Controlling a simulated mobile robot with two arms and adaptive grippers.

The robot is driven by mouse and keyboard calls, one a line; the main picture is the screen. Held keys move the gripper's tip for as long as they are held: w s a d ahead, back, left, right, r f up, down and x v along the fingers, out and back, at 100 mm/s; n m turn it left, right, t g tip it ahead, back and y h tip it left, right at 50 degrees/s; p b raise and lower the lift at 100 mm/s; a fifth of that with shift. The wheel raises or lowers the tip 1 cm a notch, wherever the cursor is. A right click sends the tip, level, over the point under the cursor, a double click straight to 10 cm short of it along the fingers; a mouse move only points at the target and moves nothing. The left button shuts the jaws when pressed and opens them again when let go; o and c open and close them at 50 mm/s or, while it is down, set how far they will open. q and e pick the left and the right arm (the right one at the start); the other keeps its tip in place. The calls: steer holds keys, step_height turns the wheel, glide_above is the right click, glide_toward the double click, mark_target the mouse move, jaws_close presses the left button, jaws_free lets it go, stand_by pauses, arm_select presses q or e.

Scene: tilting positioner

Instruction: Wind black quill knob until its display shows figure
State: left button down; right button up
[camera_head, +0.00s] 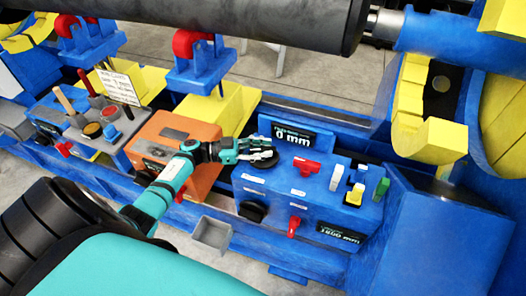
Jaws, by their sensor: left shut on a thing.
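A black knob (266,160) sits on top of the blue control box (310,197), just below a dark display (292,138) that reads 0 mm. My left gripper (258,150), teal and black, reaches in from the left and is shut on this knob. Its fingers partly cover the knob. The small label line above the figure is too small to read surely. A second black knob (252,211) sits on the front of the box, apart from the gripper. A lower display (338,233) appears to read 1800 mm. My right gripper is not in view.
Red (306,167), white (337,177), yellow (355,194) and green (382,187) controls stand on the box, right of the knob. A red lever (293,227) is on its front. An orange box (205,172) lies left. A large dark cylinder (260,20) spans above.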

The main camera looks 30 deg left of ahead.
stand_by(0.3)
arm_select(q)
steer(key=c, duration=1.2)
jaws_free()
steer(key=shift+d, duration=0.1)
steer(key=shift+o, duration=0.2)
steer(key=shift+s+a, duration=0.25)
steer(key=shift+a, duration=0.2)
steer(key=v, duration=1.1)
steer(key=shift+a, duration=0.1)
